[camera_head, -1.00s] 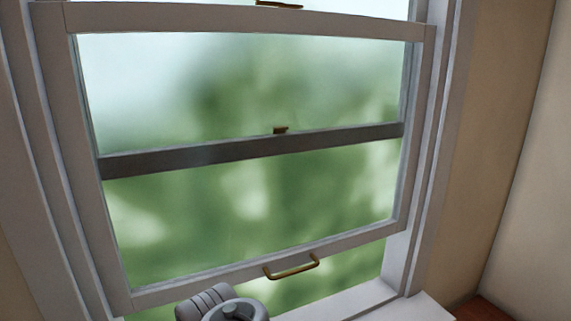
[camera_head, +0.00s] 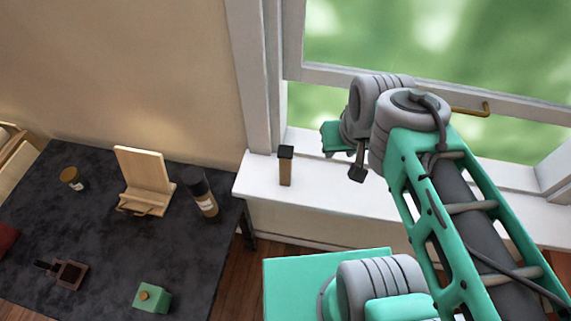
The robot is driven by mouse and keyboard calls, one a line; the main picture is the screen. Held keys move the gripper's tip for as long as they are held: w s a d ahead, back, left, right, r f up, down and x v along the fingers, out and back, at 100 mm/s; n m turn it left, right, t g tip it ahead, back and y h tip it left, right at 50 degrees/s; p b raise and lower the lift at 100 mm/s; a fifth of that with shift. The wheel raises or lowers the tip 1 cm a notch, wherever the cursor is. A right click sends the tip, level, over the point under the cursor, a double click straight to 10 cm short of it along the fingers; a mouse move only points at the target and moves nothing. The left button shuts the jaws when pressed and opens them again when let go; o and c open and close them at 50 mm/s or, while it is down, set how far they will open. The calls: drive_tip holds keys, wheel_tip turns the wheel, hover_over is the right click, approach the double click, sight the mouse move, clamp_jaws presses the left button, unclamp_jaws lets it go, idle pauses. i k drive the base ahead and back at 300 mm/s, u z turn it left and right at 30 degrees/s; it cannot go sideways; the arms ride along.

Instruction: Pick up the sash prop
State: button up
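The sash prop appears to be the short wooden post with a dark cap (camera_head: 285,168), standing upright on the white window sill (camera_head: 325,185) near its left end. My gripper (camera_head: 332,139) is at the end of my teal and grey arm, over the sill, to the right of and a little above the post in the picture. It is apart from the post.
The sill left of the post is clear.

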sight(284, 153)
drive_tip(key=u, duration=0.7)
drive_tip(key=k, duration=1)
drive_tip(key=u, duration=1.45)
drive_tip(key=i, duration=0.7)
